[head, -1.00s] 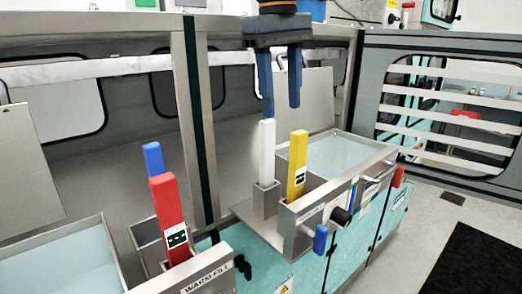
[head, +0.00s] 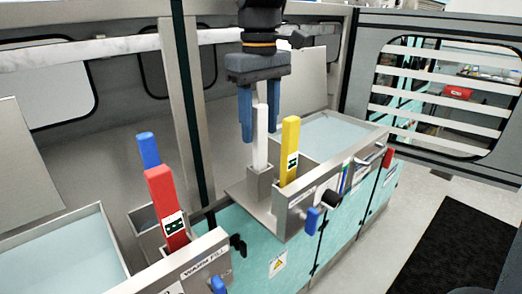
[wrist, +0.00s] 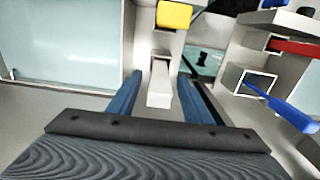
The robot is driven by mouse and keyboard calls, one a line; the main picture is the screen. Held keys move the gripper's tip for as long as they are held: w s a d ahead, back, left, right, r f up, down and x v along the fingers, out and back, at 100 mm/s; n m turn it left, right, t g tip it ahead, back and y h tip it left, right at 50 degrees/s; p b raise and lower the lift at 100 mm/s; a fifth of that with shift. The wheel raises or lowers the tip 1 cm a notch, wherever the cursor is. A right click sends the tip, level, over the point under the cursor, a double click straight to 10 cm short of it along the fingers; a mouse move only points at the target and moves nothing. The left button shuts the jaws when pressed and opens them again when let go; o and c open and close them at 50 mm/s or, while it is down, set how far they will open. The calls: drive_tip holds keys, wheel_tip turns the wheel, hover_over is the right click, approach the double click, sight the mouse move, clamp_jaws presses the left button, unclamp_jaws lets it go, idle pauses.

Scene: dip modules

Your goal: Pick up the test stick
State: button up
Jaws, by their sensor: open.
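Several upright sticks stand in metal holders, and I cannot tell by label which is the test stick. A white stick (head: 260,138) stands in a small square holder (head: 261,184); it also shows in the wrist view (wrist: 160,84). My gripper (head: 260,131) points down, open, its blue fingers on either side of the white stick's upper part. In the wrist view the stick lies between the fingers (wrist: 159,76), with gaps showing. A yellow stick (head: 290,145) stands just right of it, also seen in the wrist view (wrist: 174,15).
A red stick (head: 165,200) and a blue stick (head: 148,150) stand in holders at the left. Water basins lie at left (head: 60,265) and behind right (head: 330,131).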

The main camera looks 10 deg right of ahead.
drive_tip(key=c, duration=1)
drive_tip(key=shift+c, duration=0.2)
